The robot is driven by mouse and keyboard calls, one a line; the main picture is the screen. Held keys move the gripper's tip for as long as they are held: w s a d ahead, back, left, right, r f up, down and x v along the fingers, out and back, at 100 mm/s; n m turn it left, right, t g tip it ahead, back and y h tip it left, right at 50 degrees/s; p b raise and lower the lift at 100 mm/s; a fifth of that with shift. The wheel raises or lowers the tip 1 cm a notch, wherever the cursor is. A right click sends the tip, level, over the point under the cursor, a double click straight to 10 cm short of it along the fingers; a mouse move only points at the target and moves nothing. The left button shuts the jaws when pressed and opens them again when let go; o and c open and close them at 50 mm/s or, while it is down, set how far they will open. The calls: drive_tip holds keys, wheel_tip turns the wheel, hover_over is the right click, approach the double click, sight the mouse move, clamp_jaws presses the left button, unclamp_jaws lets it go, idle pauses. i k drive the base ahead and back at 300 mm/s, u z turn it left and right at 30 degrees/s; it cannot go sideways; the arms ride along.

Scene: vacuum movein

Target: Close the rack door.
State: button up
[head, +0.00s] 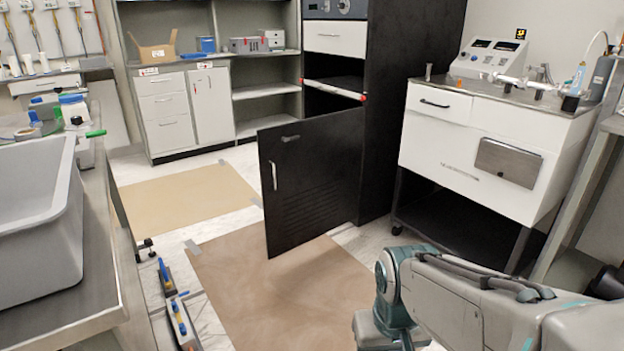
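The black rack door (312,180) stands swung open into the room, hinged at its right edge on the tall black rack (410,100). It has a silver vertical handle (274,175) near its left edge, a dark latch at the top and slots lower down. My arm reaches in at the lower right, well apart from the door. My gripper is not clearly visible; the arm's far end runs off the bottom edge.
A white drawer cart (480,135) stands right of the rack. A steel table (95,240) with a grey tub (40,215) is at the left. Brown floor sheets (230,285) lie before the door. Tools (178,315) lie on the floor at lower left.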

sight(310, 182)
drive_tip(key=u, duration=0.3)
drive_tip(key=i, duration=1.9)
drive_tip(key=u, duration=0.1)
